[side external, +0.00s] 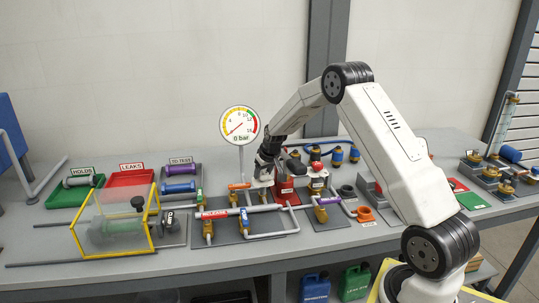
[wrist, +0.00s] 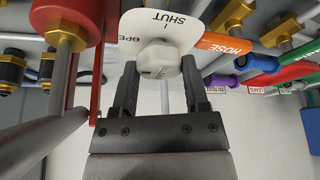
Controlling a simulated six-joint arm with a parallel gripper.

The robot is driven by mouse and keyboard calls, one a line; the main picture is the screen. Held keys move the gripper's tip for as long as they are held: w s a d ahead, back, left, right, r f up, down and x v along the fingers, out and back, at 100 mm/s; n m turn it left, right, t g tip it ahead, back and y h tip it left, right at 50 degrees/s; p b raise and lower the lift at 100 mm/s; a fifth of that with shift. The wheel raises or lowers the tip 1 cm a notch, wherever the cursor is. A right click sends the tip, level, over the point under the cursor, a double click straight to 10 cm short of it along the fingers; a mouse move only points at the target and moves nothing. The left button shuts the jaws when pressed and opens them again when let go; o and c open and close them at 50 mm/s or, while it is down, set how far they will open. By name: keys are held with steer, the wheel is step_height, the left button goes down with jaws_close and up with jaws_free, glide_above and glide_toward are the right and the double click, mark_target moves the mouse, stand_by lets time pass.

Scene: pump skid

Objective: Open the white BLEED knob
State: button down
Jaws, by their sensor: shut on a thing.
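The white knob (wrist: 158,60) is in the upper middle of the wrist view, in front of a white dial plate (wrist: 165,22) marked SHUT and OPEN. The plate appears upside down, with SHUT at the top and OPEN at the left, partly cut off. My gripper (wrist: 159,68) has one finger on each side of the knob and is shut on it. Which mark the knob points to is not clear. In the side external view my gripper (side external: 264,172) is at the pump skid beside a red block (side external: 286,190), and the knob is hidden there.
An orange HOSE tag (wrist: 224,43) is right of the dial. A red-and-brass fitting (wrist: 62,40) is close on the left. The round gauge (side external: 239,124) behind reads 0 bar. Pipes and valves crowd the bench, with a clear yellow-framed box (side external: 115,222) at left.

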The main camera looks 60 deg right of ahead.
steer(key=shift+c, duration=0.5)
jaws_free()
steer(key=v, duration=0.7)
steer(key=shift+r, duration=0.35)
steer(key=shift+s+a, duration=0.1)
steer(key=shift+s, duration=0.05)
steer(key=s+a+n+y, duration=0.1)
steer(key=s+a, duration=0.3)
steer(key=a, duration=0.4)
steer(key=s+a+n, duration=0.1)
steer(key=s+a, duration=0.3)
steer(key=a, duration=0.4)
steer(key=s+a+f+n+g, duration=0.1)
steer(key=s+a+f+n, duration=0.1)
steer(key=s+a, duration=0.8)
steer(key=s, duration=0.3)
steer(key=shift+s+a+g+y, duration=0.3)
steer(key=shift+s, duration=0.05)
